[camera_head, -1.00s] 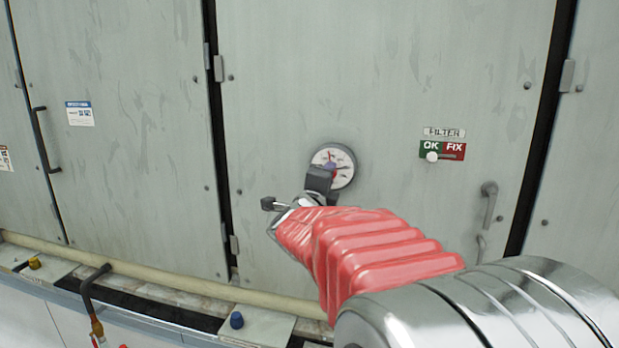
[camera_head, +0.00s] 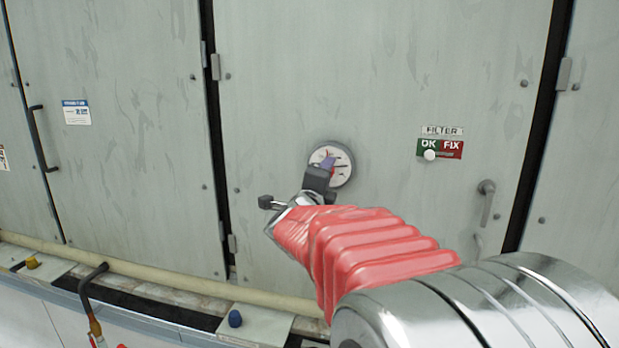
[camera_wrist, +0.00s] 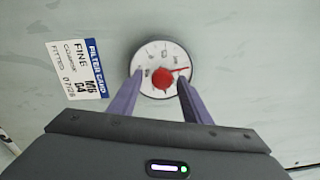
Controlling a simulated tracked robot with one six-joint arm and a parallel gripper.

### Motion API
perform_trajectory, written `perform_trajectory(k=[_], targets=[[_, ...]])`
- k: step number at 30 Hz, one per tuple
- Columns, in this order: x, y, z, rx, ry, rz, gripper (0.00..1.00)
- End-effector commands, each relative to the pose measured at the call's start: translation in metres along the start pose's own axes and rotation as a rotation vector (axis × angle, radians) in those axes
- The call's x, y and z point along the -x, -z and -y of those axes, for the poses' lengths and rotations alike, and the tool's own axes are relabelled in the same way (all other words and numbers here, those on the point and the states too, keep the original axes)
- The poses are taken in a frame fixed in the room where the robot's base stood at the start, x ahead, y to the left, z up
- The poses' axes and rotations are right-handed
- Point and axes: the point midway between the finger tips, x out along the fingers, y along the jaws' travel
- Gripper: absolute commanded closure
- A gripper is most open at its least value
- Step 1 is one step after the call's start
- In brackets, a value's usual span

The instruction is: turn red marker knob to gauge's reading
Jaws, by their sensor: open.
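The round white gauge (camera_head: 342,172) is on the grey cabinet door, and my arm partly covers it in the head view. In the wrist view the gauge (camera_wrist: 149,53) shows a red marker knob (camera_wrist: 163,77) at its middle, with a thin red pointer reaching right. Dark marks show on the dial, too small to read. My gripper (camera_wrist: 157,84) is open, with one purple finger on each side of the red knob and a gap on both sides. I cannot tell how far the tips are from the dial. The fingers hide the dial's lower edges.
A filter card (camera_wrist: 76,68) sits left of the gauge in the wrist view. A green and red OK/FIX slider plate (camera_head: 440,149) and a door handle (camera_head: 487,202) are to the right. A pipe and ledge (camera_head: 180,290) run below.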

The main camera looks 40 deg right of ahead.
Motion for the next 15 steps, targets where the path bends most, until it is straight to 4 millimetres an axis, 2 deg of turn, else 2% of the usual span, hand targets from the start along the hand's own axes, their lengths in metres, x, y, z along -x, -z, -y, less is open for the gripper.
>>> perform_trajectory(k=[8, 15], targets=[[0.013, -0.001, 0.002, 0.0, 0.003, 0.002, 0.56], [0.044, -0.001, 0.001, -0.001, 0.003, 0.003, 0.56]])
